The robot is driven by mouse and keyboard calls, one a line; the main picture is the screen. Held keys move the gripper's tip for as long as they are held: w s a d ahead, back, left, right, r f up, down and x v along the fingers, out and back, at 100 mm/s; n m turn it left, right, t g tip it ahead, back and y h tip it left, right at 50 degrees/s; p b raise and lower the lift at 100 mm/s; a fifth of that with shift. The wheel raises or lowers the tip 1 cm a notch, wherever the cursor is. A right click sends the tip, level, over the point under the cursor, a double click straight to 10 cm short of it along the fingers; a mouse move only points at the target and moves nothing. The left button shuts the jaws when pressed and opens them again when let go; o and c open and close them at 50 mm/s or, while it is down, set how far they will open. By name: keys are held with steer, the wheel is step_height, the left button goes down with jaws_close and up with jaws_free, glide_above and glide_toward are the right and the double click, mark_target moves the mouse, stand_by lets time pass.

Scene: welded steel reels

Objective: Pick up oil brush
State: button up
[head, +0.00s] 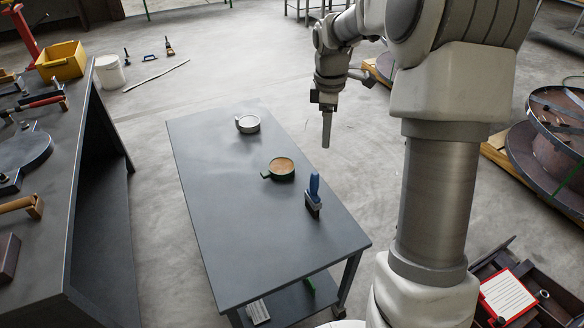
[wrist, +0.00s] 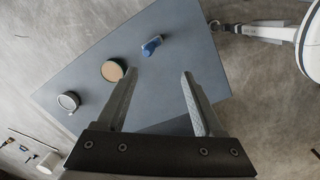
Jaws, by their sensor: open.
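The oil brush (head: 313,193), with a blue handle pointing up and a dark base, stands on the grey table (head: 225,215) near its right edge. It also shows in the wrist view (wrist: 151,46), beyond my fingertips. My gripper (head: 327,140) hangs above and beyond the brush, off the table's right side in the head view. In the wrist view my gripper (wrist: 160,76) has its two fingers spread with nothing between them but the table below. The brush is apart from both fingers.
A green-handled round cup with a tan top (head: 281,168) stands close to the brush's left. A pale grey cup (head: 248,124) stands farther back. The front of the table is bare. A dark workbench (head: 75,190) with tools stands left; large steel reels (head: 560,140) stand right.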

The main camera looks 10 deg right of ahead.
steer(key=n, duration=0.2)
glide_above(315, 183)
steer(key=d, duration=0.2)
step_height(315, 183, down, 6)
steer(key=shift+g+y, duration=0.3)
steer(key=shift+g, duration=0.1)
steer(key=f, duration=0.4)
steer(key=f+b, duration=0.1)
steer(key=f, duration=0.8)
steer(key=shift+w+a+b, duration=0.2)
steer(key=shift+a+b, duration=0.05)
steer(key=shift+b, duration=0.05)
steer(key=f, duration=0.1)
steer(key=a+f, duration=0.1)
steer(key=f, duration=0.1)
steer(key=w+f, duration=0.1)
steer(key=shift+a+f, duration=0.15)
steer(key=shift+f, duration=0.5)
jaws_close()
